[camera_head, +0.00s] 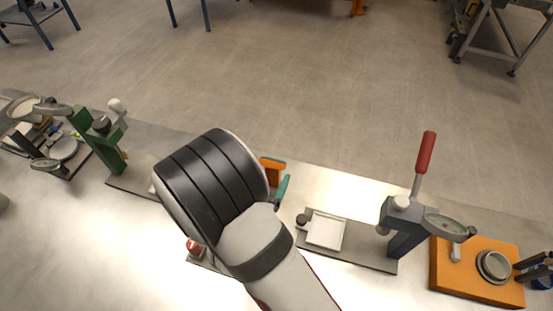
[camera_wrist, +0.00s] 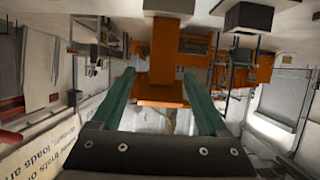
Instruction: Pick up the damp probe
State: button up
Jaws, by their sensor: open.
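My gripper (camera_wrist: 158,78) is open in the wrist view, with two teal fingers spread apart and nothing held between them. An orange block-like structure (camera_wrist: 163,55) shows beyond and between the fingertips; I cannot tell how far off it is. In the head view my arm covers the middle of the bench, and only a bit of a teal finger (camera_head: 282,190) shows, beside an orange part (camera_head: 272,166). I cannot pick out the damp probe for certain in either view; it may be hidden behind my arm.
On the bench (camera_head: 60,245) stand a green press (camera_head: 88,135) at left, a grey press with a red handle (camera_head: 405,225) at right, a white square tray (camera_head: 326,230) and an orange plate (camera_head: 460,280). A small red-topped item (camera_head: 193,246) sits beside my arm. The front left is clear.

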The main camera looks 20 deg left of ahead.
jog(key=x, duration=0.7)
jog(key=shift+w+a+f, duration=0.1)
grip_shut()
jog(key=d+r, duration=1.1)
notch_tip(320, 180, up, 10)
jog(key=shift+d, duration=0.3)
